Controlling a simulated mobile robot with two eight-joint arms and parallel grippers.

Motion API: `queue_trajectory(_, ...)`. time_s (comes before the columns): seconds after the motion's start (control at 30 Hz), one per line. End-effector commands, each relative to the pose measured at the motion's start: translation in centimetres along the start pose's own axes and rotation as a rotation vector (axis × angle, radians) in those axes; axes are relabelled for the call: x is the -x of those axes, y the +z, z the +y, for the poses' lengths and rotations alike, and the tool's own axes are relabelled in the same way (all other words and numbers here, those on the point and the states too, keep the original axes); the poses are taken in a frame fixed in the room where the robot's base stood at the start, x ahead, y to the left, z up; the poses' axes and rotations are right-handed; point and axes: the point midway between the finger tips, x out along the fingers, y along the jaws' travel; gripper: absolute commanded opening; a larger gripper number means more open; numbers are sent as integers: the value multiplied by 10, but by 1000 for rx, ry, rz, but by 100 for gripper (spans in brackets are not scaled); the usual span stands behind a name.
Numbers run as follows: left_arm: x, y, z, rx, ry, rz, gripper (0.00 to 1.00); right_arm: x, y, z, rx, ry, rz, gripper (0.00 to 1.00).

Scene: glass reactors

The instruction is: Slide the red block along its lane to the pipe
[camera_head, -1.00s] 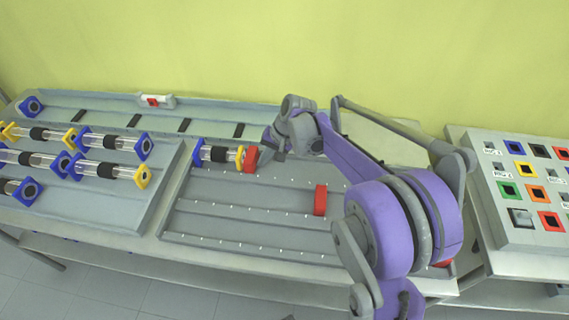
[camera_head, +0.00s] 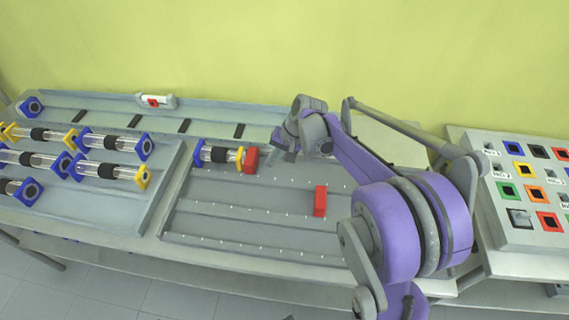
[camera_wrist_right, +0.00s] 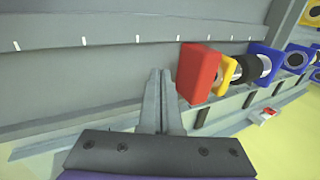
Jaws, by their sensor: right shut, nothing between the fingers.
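A red block (camera_head: 251,160) stands at the right end of the pipe (camera_head: 220,154), against or almost against its yellow end flange (camera_head: 239,157). The pipe is clear glass with a black band and a blue flange at its left end. In the right wrist view the red block (camera_wrist_right: 199,72) sits beside the yellow flange (camera_wrist_right: 225,76). My right gripper (camera_head: 274,149) is shut and empty, low over the lane just right of the block. In the wrist view its fingertips (camera_wrist_right: 160,76) are a small gap from the block. My left gripper is not in view.
A second red block (camera_head: 320,201) stands in a nearer lane of the grey board (camera_head: 240,228). More glass pipes (camera_head: 112,143) lie on the left panel. A button panel (camera_head: 525,180) is at the right. The lane around my right gripper is clear.

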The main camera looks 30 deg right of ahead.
Motion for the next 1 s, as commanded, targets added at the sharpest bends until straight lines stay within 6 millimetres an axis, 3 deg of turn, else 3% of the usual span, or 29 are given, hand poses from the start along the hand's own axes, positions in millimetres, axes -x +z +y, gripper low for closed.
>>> queue_trajectory(1.0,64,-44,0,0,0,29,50,93,-1,-45,0,-1,2,0)
